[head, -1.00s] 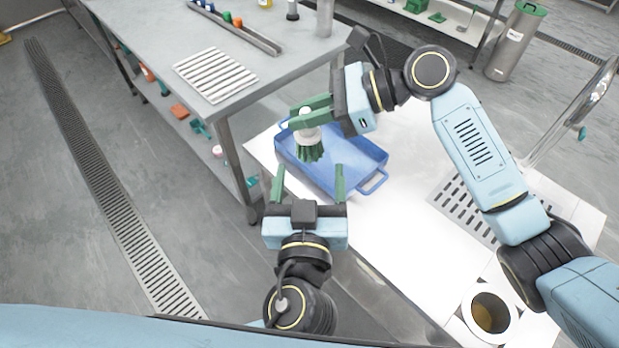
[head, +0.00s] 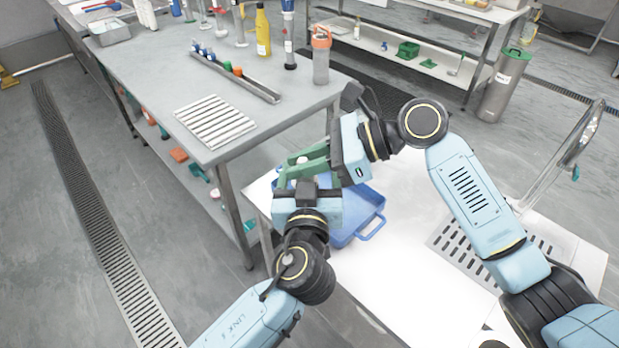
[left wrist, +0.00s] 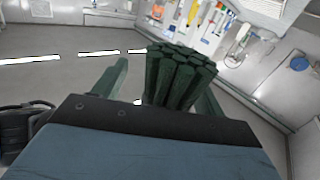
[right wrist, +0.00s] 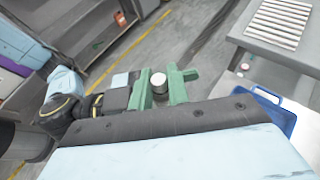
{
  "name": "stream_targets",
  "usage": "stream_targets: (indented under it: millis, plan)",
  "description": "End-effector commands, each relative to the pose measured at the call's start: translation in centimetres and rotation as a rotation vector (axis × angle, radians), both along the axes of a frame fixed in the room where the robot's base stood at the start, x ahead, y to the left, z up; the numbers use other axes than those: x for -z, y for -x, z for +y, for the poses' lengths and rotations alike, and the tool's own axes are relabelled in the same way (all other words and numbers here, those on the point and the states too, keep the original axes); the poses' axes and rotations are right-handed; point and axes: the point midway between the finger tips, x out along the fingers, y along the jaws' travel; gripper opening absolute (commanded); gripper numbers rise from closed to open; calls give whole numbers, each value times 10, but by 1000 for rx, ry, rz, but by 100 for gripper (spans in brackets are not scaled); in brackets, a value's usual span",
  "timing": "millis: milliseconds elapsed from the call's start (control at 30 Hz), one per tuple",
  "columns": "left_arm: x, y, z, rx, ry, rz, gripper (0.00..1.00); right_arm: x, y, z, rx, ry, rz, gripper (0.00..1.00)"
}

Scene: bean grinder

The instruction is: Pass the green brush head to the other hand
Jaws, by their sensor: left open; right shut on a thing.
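The green brush head (left wrist: 181,78) has a thick bundle of dark green bristles and a white round end, which shows in the right wrist view (right wrist: 158,81). My right gripper (head: 303,166) is shut on it and holds it in the air above the blue tray's left side. My left gripper (head: 307,182) is open, just in front of the right one. In the left wrist view the bristles stand between its two fingers, nearer the right finger; I cannot tell whether they touch. In the head view the grippers hide most of the brush head.
The blue tray (head: 373,228) lies on the white worktop (head: 400,265) below my grippers. A steel table (head: 165,95) with a striped rack (head: 214,121), bottles and a rail of small coloured parts stands behind to the left.

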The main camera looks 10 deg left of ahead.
Motion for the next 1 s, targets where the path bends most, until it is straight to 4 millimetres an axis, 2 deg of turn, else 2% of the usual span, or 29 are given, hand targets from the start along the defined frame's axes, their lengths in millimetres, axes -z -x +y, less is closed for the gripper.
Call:
stream_targets:
  millis: [133, 500, 533, 567, 733, 1000]
  plan:
    - [0, 0, 0, 0, 0, 0, 70, 0, 0, 0, 0, 0, 0, 0]
    - [-1, 1, -2, 6, 2, -2, 23, 0, 0, 1, -1, -2, 0, 0]
    - [-1, 1, -3, 7, 2, -2, 23, 0, 1, 1, -1, -3, 0, 0]
    - [-1, 1, -3, 8, 2, -3, 23, 0, 1, 1, -2, -3, 0, 22]
    - [-1, 1, -2, 5, 1, -1, 23, 0, 0, 1, -1, -2, 0, 43]
    - [0, 0, 0, 1, 0, -1, 23, -1, 0, -2, -1, 0, 0, 43]
